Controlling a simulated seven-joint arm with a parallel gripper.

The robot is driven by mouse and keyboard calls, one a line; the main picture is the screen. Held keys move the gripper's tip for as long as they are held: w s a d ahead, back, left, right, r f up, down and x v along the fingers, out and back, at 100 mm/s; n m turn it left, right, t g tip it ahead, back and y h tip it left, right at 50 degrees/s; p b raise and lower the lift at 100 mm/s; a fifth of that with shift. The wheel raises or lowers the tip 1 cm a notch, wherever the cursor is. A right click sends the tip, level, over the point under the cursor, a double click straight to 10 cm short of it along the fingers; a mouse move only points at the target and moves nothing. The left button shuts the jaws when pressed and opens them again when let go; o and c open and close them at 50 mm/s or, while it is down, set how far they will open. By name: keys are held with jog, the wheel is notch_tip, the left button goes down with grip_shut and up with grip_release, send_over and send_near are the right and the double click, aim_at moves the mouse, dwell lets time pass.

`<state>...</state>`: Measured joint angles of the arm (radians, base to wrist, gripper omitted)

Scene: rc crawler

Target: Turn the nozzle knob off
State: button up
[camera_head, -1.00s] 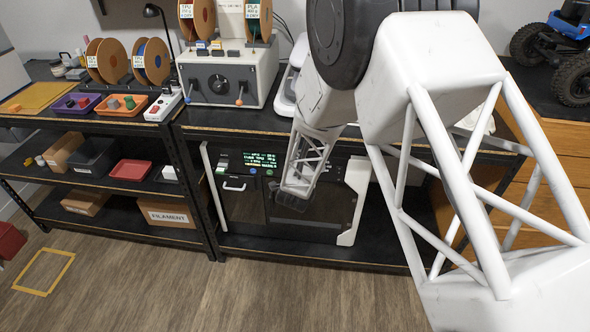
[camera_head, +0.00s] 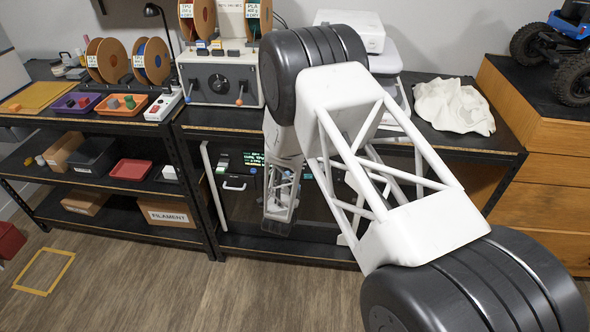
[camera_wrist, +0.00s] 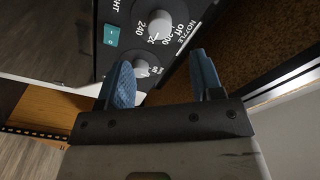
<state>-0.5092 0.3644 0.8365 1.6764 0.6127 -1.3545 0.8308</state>
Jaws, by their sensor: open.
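The nozzle knob (camera_wrist: 160,25), a round pale grey knob on a dark dial marked "NOZZLE", off, 200, 220 and 240, is at the top middle of the wrist view. Its pointer direction is unclear. A second grey knob (camera_wrist: 142,68) is lower left of it, beside the left finger. My gripper (camera_wrist: 163,62) is open and empty, its two blue pads apart. The nozzle knob appears beyond the gap between the fingertips, with no contact visible. In the head view my gripper (camera_head: 277,227) hangs before the printer front (camera_head: 234,205); my arm hides part of the panel.
The printer sits on the lower shelf, under the black bench top (camera_head: 215,122). A grey control box (camera_head: 220,82) stands above. A shelf post (camera_head: 190,185) is at the left. A white cloth (camera_head: 453,104) lies on the bench at the right. The floor in front is clear.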

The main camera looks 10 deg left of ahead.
jog(key=shift+w, duration=0.1)
jog(key=w, duration=0.7)
jog(key=shift+w+d, duration=0.3)
jog(key=shift+d, duration=0.05)
jog(key=c, duration=0.9)
